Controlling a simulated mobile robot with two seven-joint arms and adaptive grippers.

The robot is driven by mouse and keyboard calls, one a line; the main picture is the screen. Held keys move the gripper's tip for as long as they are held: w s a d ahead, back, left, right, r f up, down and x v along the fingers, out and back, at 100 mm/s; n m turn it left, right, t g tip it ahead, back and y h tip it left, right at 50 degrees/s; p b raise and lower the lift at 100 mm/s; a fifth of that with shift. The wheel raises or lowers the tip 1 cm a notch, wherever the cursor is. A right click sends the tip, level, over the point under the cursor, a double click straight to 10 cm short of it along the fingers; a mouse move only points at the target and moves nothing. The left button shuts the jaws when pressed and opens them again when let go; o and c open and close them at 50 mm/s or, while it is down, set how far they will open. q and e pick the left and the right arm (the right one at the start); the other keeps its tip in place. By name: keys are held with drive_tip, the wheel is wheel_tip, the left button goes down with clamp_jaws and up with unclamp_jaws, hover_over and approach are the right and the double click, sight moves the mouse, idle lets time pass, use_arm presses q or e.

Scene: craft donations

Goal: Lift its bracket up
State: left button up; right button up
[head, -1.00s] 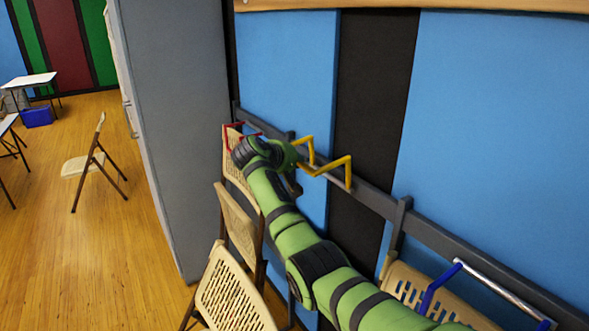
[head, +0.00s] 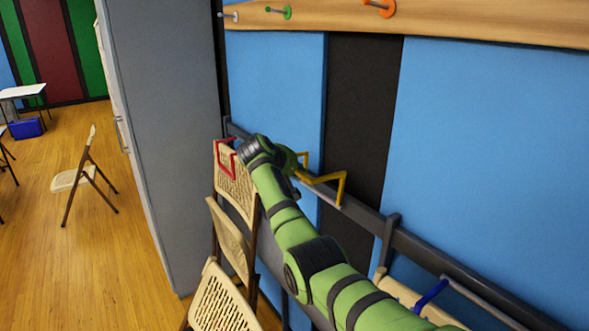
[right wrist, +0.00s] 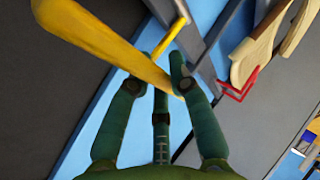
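A yellow bracket (head: 328,178) juts out from the dark wall rail. My right gripper (head: 292,161) is at its left side, its fingers mostly hidden by the wrist. In the right wrist view the thick yellow bar of the bracket (right wrist: 85,35) slants down to my right gripper (right wrist: 160,62) and crosses between its fingertips. The fingers curve inward with a gap between their tips; whether they grip the bar is unclear. My left gripper is not in view.
A red bracket (head: 226,157) is further left and a blue one (head: 431,294) further right on the rail (head: 440,255). Beige folding chairs (head: 231,238) stand below, near a grey cabinet (head: 165,130). A wooden peg board (head: 450,25) hangs above.

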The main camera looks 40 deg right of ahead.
drive_tip(key=o, duration=0.5)
drive_tip(key=shift+d+f, duration=0.1)
drive_tip(key=shift+c, duration=0.2)
drive_tip(key=shift+d, duration=0.1)
drive_tip(key=shift+s+a+r, duration=0.1)
drive_tip(key=shift+a+r, duration=0.1)
drive_tip(key=shift+a, duration=0.1)
drive_tip(key=v, duration=1.1)
drive_tip(key=shift+s+r, duration=0.1)
drive_tip(key=shift+s, duration=0.05)
